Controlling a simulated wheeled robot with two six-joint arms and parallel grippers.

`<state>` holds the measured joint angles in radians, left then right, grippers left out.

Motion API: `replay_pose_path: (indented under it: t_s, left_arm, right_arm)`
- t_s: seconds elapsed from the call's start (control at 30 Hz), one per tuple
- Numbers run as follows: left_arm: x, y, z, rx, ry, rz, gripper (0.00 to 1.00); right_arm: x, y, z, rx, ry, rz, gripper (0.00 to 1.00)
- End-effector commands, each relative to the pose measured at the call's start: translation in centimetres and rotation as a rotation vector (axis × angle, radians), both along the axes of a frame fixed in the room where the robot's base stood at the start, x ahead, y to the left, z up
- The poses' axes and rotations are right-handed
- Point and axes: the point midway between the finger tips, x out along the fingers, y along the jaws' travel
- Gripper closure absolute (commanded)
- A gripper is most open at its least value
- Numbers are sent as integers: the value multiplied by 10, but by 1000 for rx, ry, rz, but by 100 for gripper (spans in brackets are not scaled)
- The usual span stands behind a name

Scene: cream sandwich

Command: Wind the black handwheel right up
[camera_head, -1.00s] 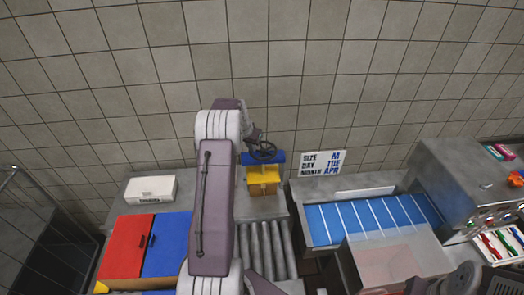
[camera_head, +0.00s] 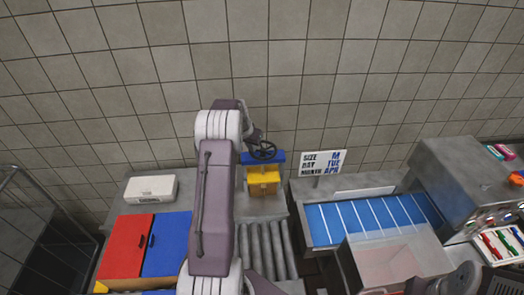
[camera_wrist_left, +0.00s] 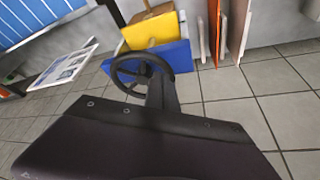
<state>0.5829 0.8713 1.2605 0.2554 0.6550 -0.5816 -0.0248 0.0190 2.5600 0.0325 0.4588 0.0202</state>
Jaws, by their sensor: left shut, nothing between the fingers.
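The black handwheel (camera_head: 263,150) is a thin spoked ring on top of the blue and yellow unit (camera_head: 264,178) at the back of the counter. It also shows in the left wrist view (camera_wrist_left: 118,76). My left gripper (camera_head: 257,138) is shut and sits at the wheel, partly overlapping its rim in the head view. In the left wrist view its dark fingers (camera_wrist_left: 159,86) are at the wheel's right side. I cannot tell whether they touch the rim or a spoke. My right gripper is not in view.
A roller conveyor (camera_head: 265,246) runs in front of the unit. Red (camera_head: 126,245) and blue panels and a white box (camera_head: 150,188) are at left. A printed sign (camera_head: 323,162), a blue slatted bed (camera_head: 370,219) and a grey machine (camera_head: 465,185) are at right. The tiled wall stands close behind.

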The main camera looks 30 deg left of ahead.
Motion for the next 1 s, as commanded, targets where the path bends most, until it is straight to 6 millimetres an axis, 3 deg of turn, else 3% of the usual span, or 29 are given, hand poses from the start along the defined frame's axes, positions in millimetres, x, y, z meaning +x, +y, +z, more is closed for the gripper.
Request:
replay_pose_path:
  t_s: [0.3,0.77,1.0]
  left_arm:
    - [0,0,-12,0,1,0,100]
    - [-4,-21,-11,-1,1,0,100]
    - [-4,-21,-9,0,0,0,100]
  right_arm:
    - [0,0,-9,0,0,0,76]
    - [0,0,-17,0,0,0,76]
    - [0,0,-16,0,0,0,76]
